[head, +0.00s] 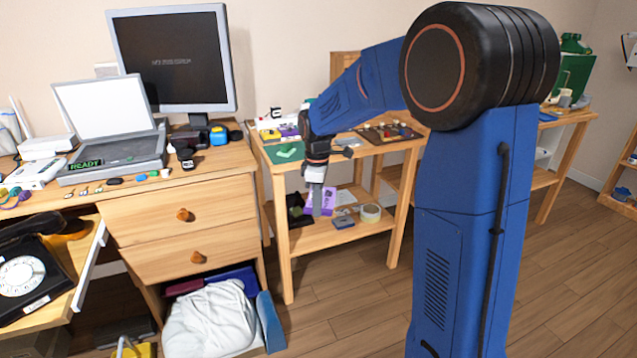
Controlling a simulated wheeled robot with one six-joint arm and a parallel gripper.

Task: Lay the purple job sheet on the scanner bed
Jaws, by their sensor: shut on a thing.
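The purple job sheet (329,200) shows at my gripper's fingers, in front of the cart's lower shelf. My gripper (317,207) points down and is shut on it; the fingers cover part of the sheet. The scanner (115,155) stands on the desk at the left, well away from my gripper. Its lid (100,105) is raised with the white underside facing out, and its front panel shows a green READY.
A monitor (172,60) stands behind the scanner. Small items line the desk's front edge. A wooden two-level cart (340,235) holds a green mat (285,152), small parts and, below, a tape roll (370,212). An open drawer with a black dial phone (30,275) juts out at left.

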